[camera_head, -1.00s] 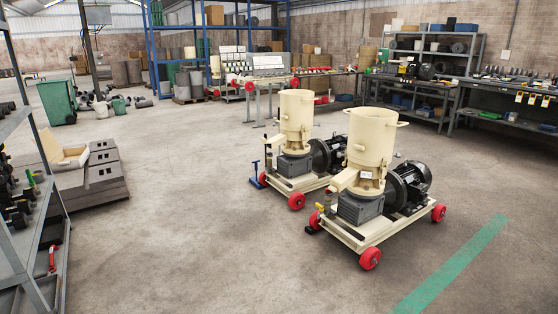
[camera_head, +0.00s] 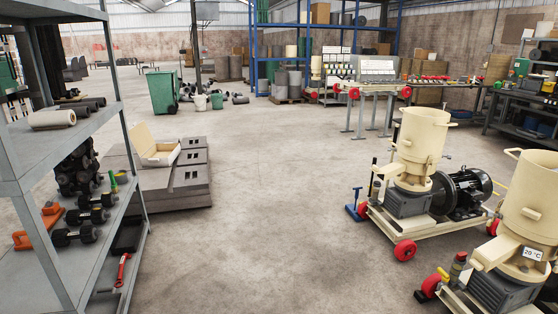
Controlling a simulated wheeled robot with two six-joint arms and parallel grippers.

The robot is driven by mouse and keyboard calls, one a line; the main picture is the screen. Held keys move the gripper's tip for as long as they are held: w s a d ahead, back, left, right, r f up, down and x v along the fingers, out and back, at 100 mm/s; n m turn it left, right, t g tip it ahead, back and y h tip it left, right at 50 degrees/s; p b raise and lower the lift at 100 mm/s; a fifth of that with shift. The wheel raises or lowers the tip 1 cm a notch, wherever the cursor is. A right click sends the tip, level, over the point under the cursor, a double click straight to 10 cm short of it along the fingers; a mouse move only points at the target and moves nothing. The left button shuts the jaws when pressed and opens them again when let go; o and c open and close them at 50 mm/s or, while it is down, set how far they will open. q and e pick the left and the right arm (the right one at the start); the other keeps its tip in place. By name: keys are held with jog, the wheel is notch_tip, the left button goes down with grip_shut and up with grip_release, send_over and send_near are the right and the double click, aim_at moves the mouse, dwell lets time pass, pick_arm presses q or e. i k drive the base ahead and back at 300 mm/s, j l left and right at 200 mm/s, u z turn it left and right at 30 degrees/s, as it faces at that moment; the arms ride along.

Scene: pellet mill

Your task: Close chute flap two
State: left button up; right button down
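Two cream pellet mills on red-wheeled frames stand at the right. The farther mill (camera_head: 423,137) has a cream chute (camera_head: 391,170) pointing left and down, with a black motor (camera_head: 462,192) behind it. The nearer mill (camera_head: 530,200) is cut off by the right edge; its chute (camera_head: 492,253) also points left, and a small label (camera_head: 533,254) reads 20 °C. I cannot make out a flap on either chute, or which mill is number two. Neither of my grippers is in view.
A grey shelf rack (camera_head: 70,170) with dumbbells stands close at the left. Grey slabs (camera_head: 165,180) carry an open cream box (camera_head: 154,150). A green bin (camera_head: 162,92) stands farther back. The concrete floor between slabs and mills is clear.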

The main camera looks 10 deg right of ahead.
aim_at(375, 169)
jog(key=i+l+z, duration=0.15)
jog(key=i+z, duration=0.2)
jog(key=i, duration=0.25)
jog(key=i+z, duration=0.35)
jog(key=i, duration=0.25)
jog(key=i+j+z, duration=0.15)
jog(key=i+z, duration=0.2)
jog(key=i, duration=0.3)
